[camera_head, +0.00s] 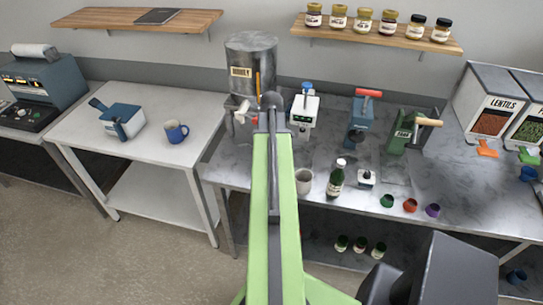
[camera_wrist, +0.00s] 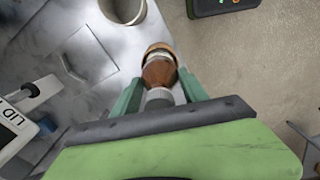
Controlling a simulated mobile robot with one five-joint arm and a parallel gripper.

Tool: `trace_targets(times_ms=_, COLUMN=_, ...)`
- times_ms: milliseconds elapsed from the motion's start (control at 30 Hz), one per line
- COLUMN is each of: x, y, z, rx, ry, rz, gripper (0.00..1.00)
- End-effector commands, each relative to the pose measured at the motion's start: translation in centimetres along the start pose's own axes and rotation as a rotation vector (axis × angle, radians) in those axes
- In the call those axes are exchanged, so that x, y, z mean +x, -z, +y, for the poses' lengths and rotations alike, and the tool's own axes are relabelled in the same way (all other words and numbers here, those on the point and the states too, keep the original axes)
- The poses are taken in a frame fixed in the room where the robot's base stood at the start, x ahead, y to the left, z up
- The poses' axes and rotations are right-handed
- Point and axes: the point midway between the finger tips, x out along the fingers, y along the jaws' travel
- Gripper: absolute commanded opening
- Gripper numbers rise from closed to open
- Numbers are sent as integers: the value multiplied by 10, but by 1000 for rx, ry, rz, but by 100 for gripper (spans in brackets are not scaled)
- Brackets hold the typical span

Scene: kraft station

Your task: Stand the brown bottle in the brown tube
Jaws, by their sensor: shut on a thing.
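In the wrist view the two teal fingers of my gripper (camera_wrist: 157,97) are shut on the brown bottle (camera_wrist: 158,74), with its grey top towards the camera. A tan-brown rounded rim (camera_wrist: 158,47) with a pale band shows just beyond the bottle. I cannot tell whether this is the brown tube or part of the bottle, nor whether the two touch. In the head view my green arm hides the gripper and the bottle, and I cannot make out the brown tube there.
A beige cup (camera_head: 304,181) and a dark green bottle (camera_head: 336,178) stand on the steel bench, right of my arm. A white machine (camera_head: 304,110) and a grey barrel (camera_head: 251,62) stand behind.

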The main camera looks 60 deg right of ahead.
Motion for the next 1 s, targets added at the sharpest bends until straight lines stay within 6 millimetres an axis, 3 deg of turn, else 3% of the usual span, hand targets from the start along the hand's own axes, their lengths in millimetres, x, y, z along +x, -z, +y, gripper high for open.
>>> trace_targets(times_ms=600, x=8, y=0, z=0, rx=0, ry=0, rz=0, gripper=0)
trace_targets(times_ms=633, x=8, y=0, z=0, rx=0, ry=0, rz=0, gripper=54)
trace_targets(times_ms=800, x=8, y=0, z=0, rx=0, ry=0, rz=0, gripper=76)
trace_targets(times_ms=1000, x=8, y=0, z=0, rx=0, ry=0, rz=0, gripper=77)
